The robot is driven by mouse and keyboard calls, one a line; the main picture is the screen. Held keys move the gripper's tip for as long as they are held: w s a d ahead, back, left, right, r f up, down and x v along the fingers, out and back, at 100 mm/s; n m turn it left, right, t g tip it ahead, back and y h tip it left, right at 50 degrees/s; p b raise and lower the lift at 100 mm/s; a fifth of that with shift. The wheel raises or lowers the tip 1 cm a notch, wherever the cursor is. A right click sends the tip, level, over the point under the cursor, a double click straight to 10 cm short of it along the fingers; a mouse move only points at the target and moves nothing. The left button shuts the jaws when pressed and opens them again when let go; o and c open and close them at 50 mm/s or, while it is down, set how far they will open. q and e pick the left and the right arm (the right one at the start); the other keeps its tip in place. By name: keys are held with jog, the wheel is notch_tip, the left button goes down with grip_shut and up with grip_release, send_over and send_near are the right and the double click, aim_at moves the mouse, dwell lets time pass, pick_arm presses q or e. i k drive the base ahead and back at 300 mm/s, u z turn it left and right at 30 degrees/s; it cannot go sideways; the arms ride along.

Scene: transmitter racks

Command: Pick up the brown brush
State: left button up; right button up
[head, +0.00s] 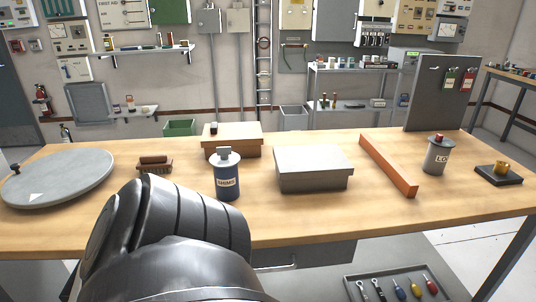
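The brown brush (154,165) lies on the wooden table at the left, between the round grey disc and the blue canister. It has a dark brown rounded top over a lighter brown lower part. Nothing touches it from above. A black link of my own arm rises in the foreground, in front of the table's near edge and below the brush. Neither of my grippers shows in the head view.
Near the brush are the round grey disc (60,180), the blue canister (227,181) and a brown box (232,145). A grey box (313,167), an orange-brown bar (388,164) and a grey canister (436,158) stand farther right. The tabletop (300,218) has bare wood along its front.

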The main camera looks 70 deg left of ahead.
aim_at(154, 163)
jog(key=z, duration=0.7)
jog(key=k, duration=1.45)
jog(key=u, duration=0.9)
